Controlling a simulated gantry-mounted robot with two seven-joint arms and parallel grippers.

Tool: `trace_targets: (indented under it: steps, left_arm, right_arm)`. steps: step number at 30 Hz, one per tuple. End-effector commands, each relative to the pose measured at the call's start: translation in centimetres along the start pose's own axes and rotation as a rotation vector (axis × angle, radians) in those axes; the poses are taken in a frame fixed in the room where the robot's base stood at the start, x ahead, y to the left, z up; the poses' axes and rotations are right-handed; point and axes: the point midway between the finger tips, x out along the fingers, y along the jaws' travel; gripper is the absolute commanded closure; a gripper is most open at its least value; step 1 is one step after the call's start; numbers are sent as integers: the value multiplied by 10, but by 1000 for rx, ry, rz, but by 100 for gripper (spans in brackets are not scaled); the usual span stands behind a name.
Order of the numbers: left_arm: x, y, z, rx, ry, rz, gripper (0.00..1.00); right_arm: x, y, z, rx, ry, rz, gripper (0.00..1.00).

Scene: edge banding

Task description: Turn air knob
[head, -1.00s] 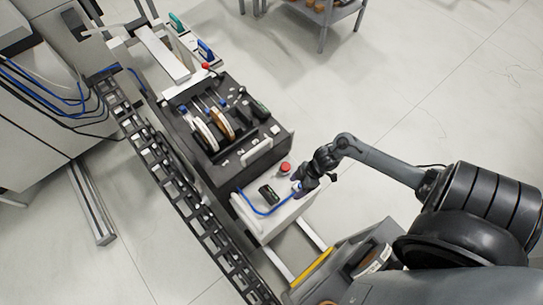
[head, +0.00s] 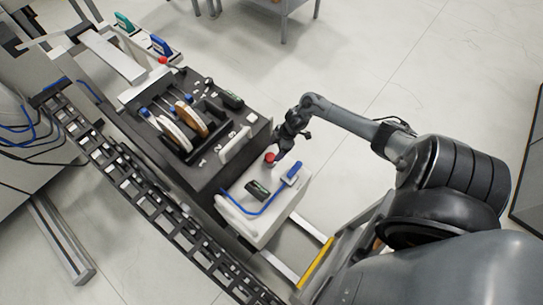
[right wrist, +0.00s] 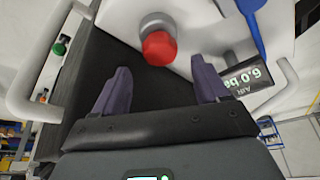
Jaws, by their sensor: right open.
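A white box (head: 236,218) carries a red knob (head: 269,157), a small dark display (head: 258,190) and a blue lever handle (head: 291,172). In the right wrist view the display reads 6.0 bar with the word AIR (right wrist: 250,78); the blue lever (right wrist: 251,12) is beside it at the upper right. The red knob (right wrist: 159,47) is ahead, roughly in line with the gap between my fingers. My right gripper (right wrist: 160,72) is open and empty, apart from the knob and the lever. In the head view my right gripper (head: 280,153) is near the red knob. My left gripper is out of view.
A black machine block (head: 205,167) with reels and a white bar handle (head: 235,147) adjoins the box. A blue hose (head: 258,212) runs on the box. A black slotted track (head: 150,195) runs along its left. Open floor lies to the right.

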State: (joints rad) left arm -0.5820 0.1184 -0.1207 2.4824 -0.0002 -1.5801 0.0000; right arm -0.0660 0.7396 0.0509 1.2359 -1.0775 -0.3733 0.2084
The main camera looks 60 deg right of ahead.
Motion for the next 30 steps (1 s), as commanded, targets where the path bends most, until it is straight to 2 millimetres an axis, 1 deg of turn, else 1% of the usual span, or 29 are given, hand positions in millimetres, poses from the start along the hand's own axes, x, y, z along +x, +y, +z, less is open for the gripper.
trace_targets:
  steps: [1, 3, 9, 14, 22, 23, 30]
  left_arm:
    - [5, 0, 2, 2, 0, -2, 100]
    - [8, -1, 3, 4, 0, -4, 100]
    - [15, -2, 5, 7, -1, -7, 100]
    - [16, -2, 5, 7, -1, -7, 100]
    - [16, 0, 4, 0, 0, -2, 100]
    - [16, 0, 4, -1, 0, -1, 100]
    - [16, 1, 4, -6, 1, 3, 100]
  right_arm:
    - [12, 0, 0, 3, 1, -2, 26]
    - [21, 0, 1, 2, 0, -1, 26]
    - [41, 0, 0, 1, 0, -1, 26]
    - [47, 0, 0, 0, 0, 0, 26]
    - [48, 0, 0, -1, 0, 0, 26]
    - [48, 0, 0, -1, 0, 0, 27]
    - [48, 0, 0, 0, -1, 0, 64]
